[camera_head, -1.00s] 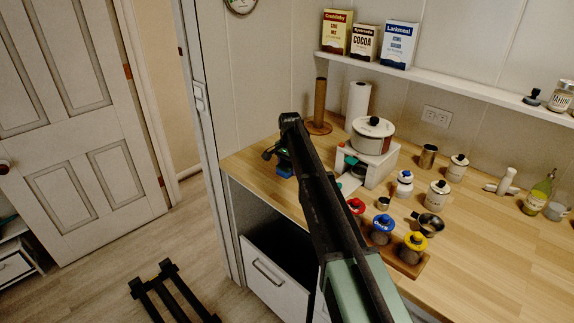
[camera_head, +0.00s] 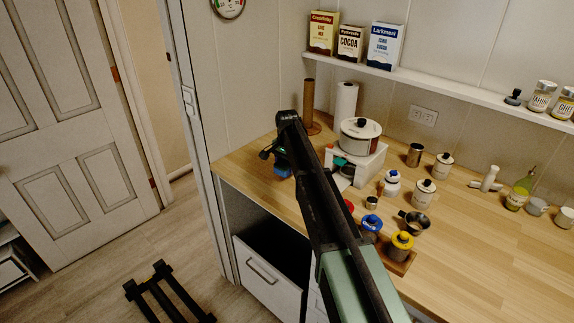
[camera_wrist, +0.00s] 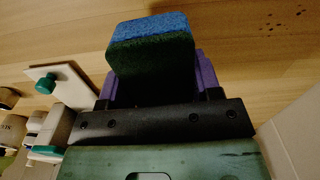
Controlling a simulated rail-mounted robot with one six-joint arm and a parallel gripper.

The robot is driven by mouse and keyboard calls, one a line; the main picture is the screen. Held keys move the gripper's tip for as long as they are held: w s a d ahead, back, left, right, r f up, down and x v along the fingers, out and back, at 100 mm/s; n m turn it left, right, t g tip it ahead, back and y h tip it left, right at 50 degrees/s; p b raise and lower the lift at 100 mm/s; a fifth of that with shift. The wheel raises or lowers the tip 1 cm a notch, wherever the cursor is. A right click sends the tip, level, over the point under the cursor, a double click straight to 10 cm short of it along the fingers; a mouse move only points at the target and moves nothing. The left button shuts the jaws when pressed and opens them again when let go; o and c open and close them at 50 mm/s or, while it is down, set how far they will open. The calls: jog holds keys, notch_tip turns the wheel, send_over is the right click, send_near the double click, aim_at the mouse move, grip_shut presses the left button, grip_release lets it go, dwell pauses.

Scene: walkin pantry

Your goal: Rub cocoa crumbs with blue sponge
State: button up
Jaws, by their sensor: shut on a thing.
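The blue sponge (camera_wrist: 150,28) has a blue layer and a dark green layer. My gripper (camera_wrist: 155,75) is shut on it, with purple fingers at either side, and the sponge sticks out past them. In the head view a blue patch of the sponge (camera_head: 282,169) shows above the counter's left end, beside my dark arm, which hides much of the gripper. Small dark cocoa crumbs (camera_wrist: 285,14) lie on the wood at the upper right of the wrist view, apart from the sponge. I cannot make out the crumbs in the head view. Whether the sponge touches the counter is unclear.
The wooden counter (camera_head: 470,245) holds a lidded pot (camera_head: 360,138) on a white stand, a paper roll (camera_head: 345,103) and several jars. A white board with a green knob (camera_wrist: 45,86) is left of the sponge. A pale wall or panel (camera_wrist: 295,130) is at right.

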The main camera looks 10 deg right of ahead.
jog(key=shift+r+p, duration=0.7)
jog(key=shift+r, duration=0.55)
jog(key=shift+w, duration=0.1)
notch_tip(320, 180, up, 3)
jog(key=p, duration=0.3)
jog(key=shift+r, duration=0.15)
jog(key=shift+a, duration=0.1)
